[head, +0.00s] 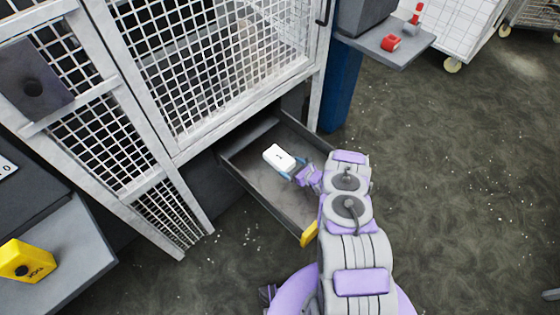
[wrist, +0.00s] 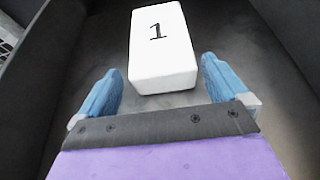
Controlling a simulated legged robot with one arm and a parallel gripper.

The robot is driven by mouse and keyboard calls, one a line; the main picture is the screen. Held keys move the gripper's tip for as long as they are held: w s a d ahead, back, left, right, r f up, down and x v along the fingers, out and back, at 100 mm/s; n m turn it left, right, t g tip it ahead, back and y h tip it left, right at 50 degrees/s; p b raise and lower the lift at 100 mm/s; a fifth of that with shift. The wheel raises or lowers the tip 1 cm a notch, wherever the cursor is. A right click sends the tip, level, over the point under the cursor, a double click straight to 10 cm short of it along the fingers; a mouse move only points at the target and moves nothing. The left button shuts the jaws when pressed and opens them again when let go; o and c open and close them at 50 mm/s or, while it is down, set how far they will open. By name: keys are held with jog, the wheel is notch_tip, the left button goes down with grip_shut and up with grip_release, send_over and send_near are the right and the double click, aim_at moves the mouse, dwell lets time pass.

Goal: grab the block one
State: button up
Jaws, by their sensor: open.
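The block one (head: 279,157) is a white block with a black "1" on its top. It lies in an open dark drawer (head: 262,190) under the mesh cage. In the wrist view the block (wrist: 162,55) is straight ahead, its near end just beyond or between my fingertips. My gripper (head: 295,168) reaches into the drawer from the right. In the wrist view my gripper (wrist: 160,80) is open, with one blue finger on each side of the block's near end. A gap shows between each finger and the block.
The mesh cage (head: 215,70) stands over the drawer's back. A yellow handle (head: 309,234) is on the drawer's front edge. A yellow block (head: 27,261) sits on a grey shelf at lower left. A red item (head: 391,43) lies on a shelf at upper right.

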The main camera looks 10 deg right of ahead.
aim_at(286, 163)
jog(key=b+x, duration=0.1)
jog(key=x, duration=0.3)
jog(key=shift+w+a+f+b, duration=0.15)
jog(key=shift+w+a+b, duration=0.1)
jog(key=shift+b, duration=0.15)
jog(key=shift+w+d, duration=0.1)
jog(key=shift+w, duration=0.1)
jog(key=shift+d, duration=0.2)
jog(key=shift+a, duration=0.4)
jog(key=c, duration=0.4)
jog(key=shift+a, duration=0.1)
jog(key=c, duration=0.3)
jog(key=shift+d, duration=0.35)
jog(key=shift+c, duration=0.3)
